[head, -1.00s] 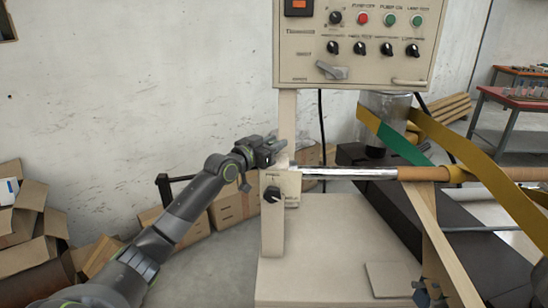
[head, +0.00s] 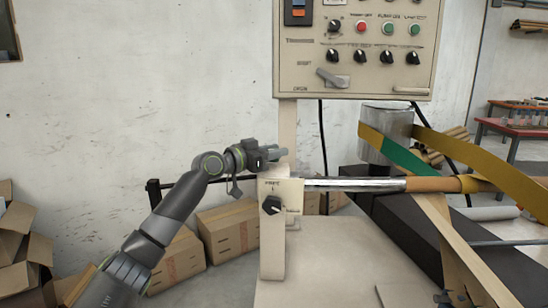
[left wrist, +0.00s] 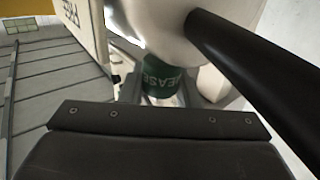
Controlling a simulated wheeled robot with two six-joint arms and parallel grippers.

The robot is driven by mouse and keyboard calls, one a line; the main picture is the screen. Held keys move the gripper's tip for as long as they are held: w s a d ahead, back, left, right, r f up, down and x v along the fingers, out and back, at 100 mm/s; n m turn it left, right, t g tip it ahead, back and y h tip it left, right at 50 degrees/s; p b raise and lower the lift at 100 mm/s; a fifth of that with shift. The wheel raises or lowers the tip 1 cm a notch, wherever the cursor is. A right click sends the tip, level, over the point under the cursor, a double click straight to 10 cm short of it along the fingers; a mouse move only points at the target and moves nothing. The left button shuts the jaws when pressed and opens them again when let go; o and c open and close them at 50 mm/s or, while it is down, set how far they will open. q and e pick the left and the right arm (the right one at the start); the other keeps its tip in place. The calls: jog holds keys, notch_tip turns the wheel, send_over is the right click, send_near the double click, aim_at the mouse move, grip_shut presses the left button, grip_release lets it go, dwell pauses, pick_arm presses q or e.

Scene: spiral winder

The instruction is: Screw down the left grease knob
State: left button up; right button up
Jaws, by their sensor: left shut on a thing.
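My left gripper (head: 268,154) is at the top of the cream post at the machine's left end. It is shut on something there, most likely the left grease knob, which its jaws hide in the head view. In the left wrist view a green band (left wrist: 162,82) with partly visible white lettering, reading like "GREASE", sits under a pale rounded body (left wrist: 165,22). My right gripper is not in view.
The cream post (head: 272,240) carries a black selector knob (head: 271,205). A shiny shaft (head: 350,184) runs right from it to a brown tube (head: 430,184). A control panel (head: 300,70) hangs above. Cardboard boxes (head: 228,230) stand behind. A black bar (left wrist: 250,70) crosses the wrist view.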

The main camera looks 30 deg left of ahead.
pick_arm(q)
jog(key=shift+f, duration=0.1)
jog(key=o, duration=1)
jog(key=shift+c, duration=0.2)
pick_arm(e)
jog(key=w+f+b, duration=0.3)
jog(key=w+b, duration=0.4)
jog(key=b, duration=0.3)
pick_arm(q)
jog(key=b+v, duration=1.2)
jog(key=v, duration=0.5)
jog(key=shift+s, duration=0.2)
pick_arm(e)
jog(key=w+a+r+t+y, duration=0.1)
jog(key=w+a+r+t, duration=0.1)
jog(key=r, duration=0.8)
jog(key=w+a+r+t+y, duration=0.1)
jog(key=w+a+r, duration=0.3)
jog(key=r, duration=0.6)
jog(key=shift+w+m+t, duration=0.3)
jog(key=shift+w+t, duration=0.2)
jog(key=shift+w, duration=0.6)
